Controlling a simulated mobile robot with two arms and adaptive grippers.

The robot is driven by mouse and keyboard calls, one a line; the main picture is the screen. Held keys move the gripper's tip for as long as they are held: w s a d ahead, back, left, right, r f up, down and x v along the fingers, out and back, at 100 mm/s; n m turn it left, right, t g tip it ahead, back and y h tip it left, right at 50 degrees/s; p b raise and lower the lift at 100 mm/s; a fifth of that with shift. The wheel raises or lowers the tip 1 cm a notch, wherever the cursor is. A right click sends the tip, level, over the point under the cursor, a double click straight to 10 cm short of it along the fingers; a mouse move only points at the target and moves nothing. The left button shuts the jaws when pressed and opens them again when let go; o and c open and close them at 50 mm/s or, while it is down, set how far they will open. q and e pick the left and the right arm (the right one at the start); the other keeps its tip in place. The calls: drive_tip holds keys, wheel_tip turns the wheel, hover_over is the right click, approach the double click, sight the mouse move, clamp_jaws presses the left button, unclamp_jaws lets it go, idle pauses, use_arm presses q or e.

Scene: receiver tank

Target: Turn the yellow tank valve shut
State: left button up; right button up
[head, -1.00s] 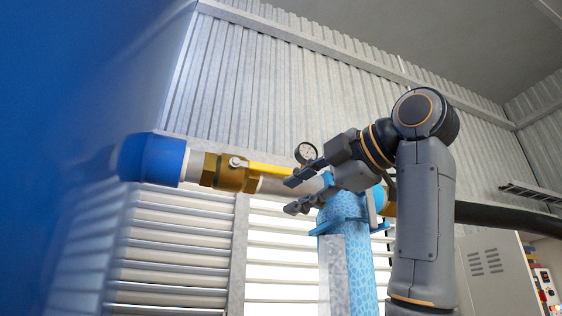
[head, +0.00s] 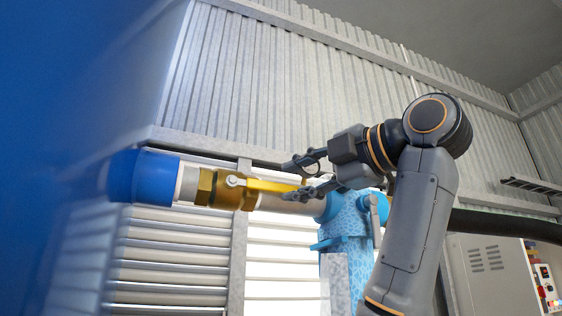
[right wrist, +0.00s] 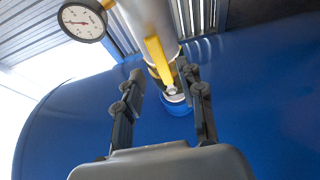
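The yellow valve handle (head: 272,185) is a lever on a brass valve body (head: 222,189) in the pipe beside the blue tank fitting (head: 150,176). It lies along the pipe in the head view. My right gripper (head: 299,178) is open, its fingers pointing left toward the handle's free end. In the right wrist view the yellow handle (right wrist: 158,60) shows beyond and between the spread fingers of the right gripper (right wrist: 162,83). I cannot tell whether they touch it. My left gripper is not in view.
A round pressure gauge (right wrist: 82,21) sits at the upper left of the right wrist view. The blue tank (right wrist: 255,90) fills much of that view. A light blue patterned pipe (head: 347,238) stands below my right gripper. A control cabinet (head: 490,275) is at the lower right.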

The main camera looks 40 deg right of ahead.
sight(265, 185)
drive_tip(key=shift+w+a, duration=0.15)
drive_tip(key=shift+w, duration=0.6)
drive_tip(key=shift+w+a, duration=0.1)
drive_tip(key=shift+w, duration=0.6)
drive_tip(key=shift+s, duration=0.1)
clamp_jaws()
